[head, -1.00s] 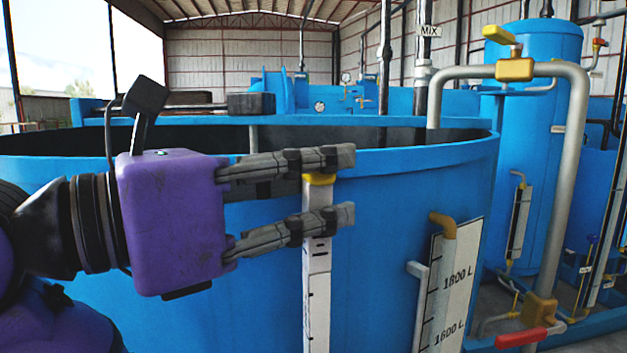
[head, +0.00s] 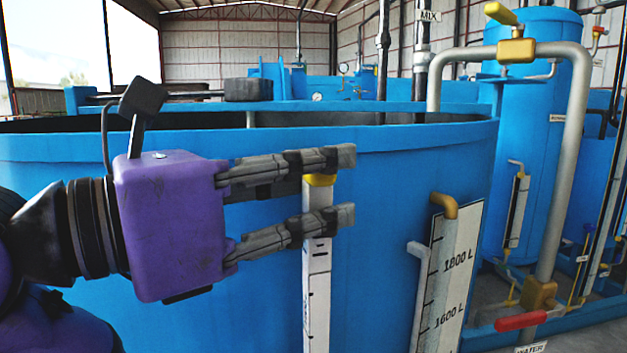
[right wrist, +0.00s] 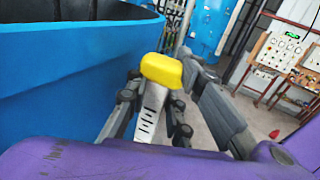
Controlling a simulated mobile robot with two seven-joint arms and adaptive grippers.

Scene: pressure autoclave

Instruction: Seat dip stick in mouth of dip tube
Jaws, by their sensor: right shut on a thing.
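The dip stick (head: 317,250) is a white flat stick with black marks and a yellow cap. It hangs upright in front of the blue tank's outer wall. My right gripper (head: 347,186) has its fingers shut on the stick just below the cap. In the right wrist view, the yellow cap (right wrist: 161,69) and marked stick show between the fingers (right wrist: 165,105). The stick's lower end is out of frame in the head view. I cannot make out the mouth of the dip tube for sure. My left gripper is not in view.
The large open blue tank (head: 400,155) fills the middle. On its right side are a level gauge (head: 455,265) marked in litres and a yellow pipe elbow (head: 444,204). A thick grey pipe (head: 578,150) with valves stands further right. A control panel (right wrist: 283,52) stands beyond the gripper.

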